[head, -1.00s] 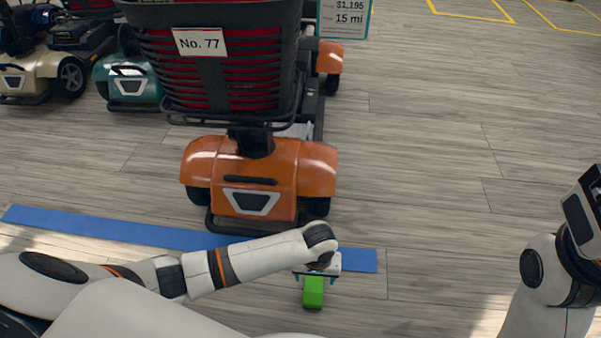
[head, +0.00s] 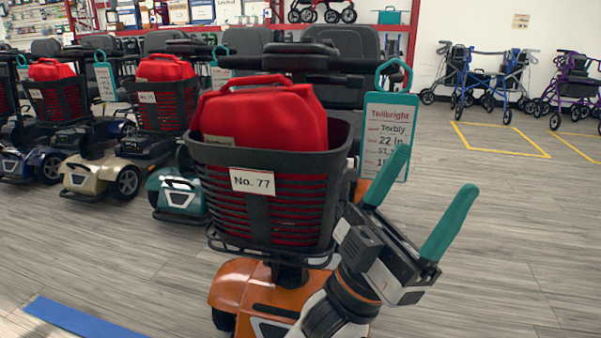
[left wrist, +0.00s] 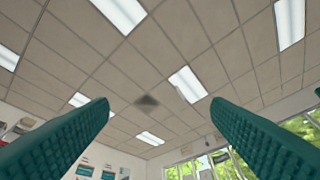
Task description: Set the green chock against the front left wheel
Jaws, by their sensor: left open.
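The orange scooter (head: 235,284) faces me, with a black basket (head: 260,212) marked No. 77. Its front wheel at the picture left (head: 223,320) shows partly at the bottom edge; the other front wheel is hidden behind my arm or below the frame. The green chock is in neither current view. My left gripper (head: 436,168) is raised in front of the scooter's right side in the picture, its two teal fingers spread and empty. My right gripper is not in view.
A red bag (head: 262,115) sits in the basket, and a price tag (head: 388,138) hangs beside it. More scooters stand in a row at the left. A blue floor strip (head: 80,318) lies at bottom left. Open floor (head: 510,225) lies at the right, with walkers (head: 490,80) behind.

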